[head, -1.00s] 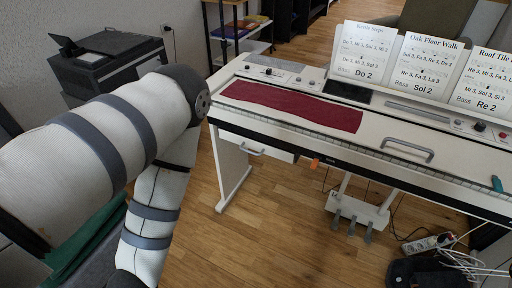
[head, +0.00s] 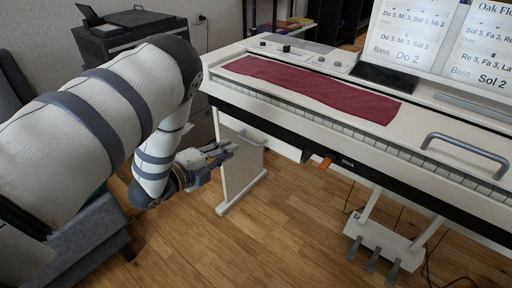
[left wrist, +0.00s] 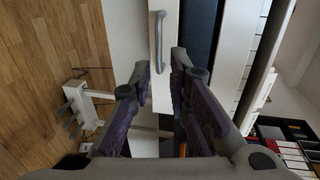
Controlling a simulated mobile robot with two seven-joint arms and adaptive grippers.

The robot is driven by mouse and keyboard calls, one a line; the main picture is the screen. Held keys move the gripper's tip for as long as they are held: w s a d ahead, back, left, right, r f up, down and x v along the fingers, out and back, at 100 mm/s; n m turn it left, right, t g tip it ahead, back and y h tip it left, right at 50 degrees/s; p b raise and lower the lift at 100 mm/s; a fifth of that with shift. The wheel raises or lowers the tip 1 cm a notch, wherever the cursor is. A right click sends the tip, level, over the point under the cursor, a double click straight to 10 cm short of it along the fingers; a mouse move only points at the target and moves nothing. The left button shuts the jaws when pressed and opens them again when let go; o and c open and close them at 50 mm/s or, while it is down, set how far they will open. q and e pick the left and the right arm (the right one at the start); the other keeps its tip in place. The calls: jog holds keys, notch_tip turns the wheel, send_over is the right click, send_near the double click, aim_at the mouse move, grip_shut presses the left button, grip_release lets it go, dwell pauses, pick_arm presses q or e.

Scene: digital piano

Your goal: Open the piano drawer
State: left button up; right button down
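The white piano (head: 225,68) has a white drawer (head: 284,149) under its left end, which looks closed. A grey bar handle (head: 252,139) is on the drawer front. My left gripper (head: 228,151) is just left of the handle, in front of the drawer. In the left wrist view, the handle (left wrist: 158,40) stands ahead of the gripper (left wrist: 161,68), in line with the gap between its fingers. The fingers are apart and nothing is between them. They do not appear to touch the handle. My right gripper is out of view.
A red cloth (head: 310,90) lies over the keys. An orange tag (head: 325,163) hangs under the front edge. A white leg panel (head: 240,178) stands below the drawer, and pedals (head: 372,262) are at lower right. A black printer (head: 120,35) is behind my left arm.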

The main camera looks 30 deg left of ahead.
aim_at(248, 140)
pick_arm(q)
jog(key=b+x, duration=0.1)
jog(key=x, duration=0.8)
jog(key=shift+w+f+b, duration=0.15)
jog(key=shift+b, duration=0.2)
jog(key=shift+c, duration=0.5)
grip_shut()
